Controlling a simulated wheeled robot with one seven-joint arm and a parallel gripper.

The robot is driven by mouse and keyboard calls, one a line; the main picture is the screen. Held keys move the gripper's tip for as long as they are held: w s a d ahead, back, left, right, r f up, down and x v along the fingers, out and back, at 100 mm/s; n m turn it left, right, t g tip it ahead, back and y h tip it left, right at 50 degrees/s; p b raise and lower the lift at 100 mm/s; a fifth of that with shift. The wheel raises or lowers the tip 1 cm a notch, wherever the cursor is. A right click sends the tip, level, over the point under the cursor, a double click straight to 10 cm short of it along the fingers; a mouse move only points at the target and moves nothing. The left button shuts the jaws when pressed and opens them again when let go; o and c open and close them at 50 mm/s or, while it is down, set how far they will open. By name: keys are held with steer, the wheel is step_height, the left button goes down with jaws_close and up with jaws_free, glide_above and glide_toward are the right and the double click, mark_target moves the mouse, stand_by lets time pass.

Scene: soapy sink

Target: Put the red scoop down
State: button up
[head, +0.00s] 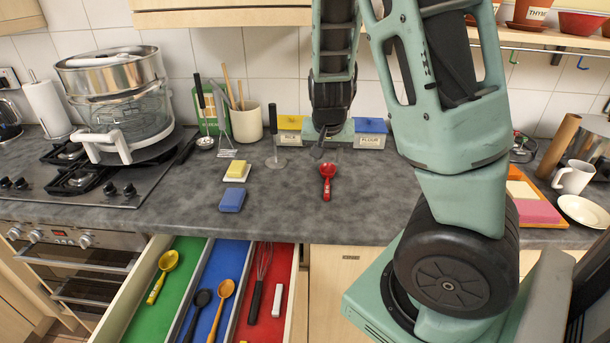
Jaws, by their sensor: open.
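The red scoop (327,182) is in the head view, on the grey countertop (386,210) in the middle. Its bowl is at the back and its handle points toward the counter's front edge. It appears to lie on the counter. My gripper (327,153) is open, pointing down just behind and above the scoop's bowl. The jaws look empty, and a small gap shows between them and the scoop. The fingertips are small and dark in this view.
A blue sponge (232,200) and a yellow block on a white dish (237,172) lie to the left. An open drawer (140,292) with coloured compartments holds utensils below. Counter around the scoop is clear.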

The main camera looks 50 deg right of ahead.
steer(key=b, duration=0.3)
glide_above(327, 191)
steer(key=s+a, duration=0.1)
steer(key=a, duration=0.1)
steer(key=f, duration=1.1)
steer(key=shift+s+a+f, duration=0.1)
steer(key=shift+a, duration=0.1)
steer(key=shift+d+p+x, duration=0.15)
steer(key=shift+p+x, duration=0.15)
steer(key=shift+x, duration=1)
steer(key=shift+d+p+x, duration=0.1)
steer(key=shift+p+x, duration=0.15)
steer(key=shift+x, duration=1.05)
steer(key=shift+s, duration=0.1)
jaws_close()
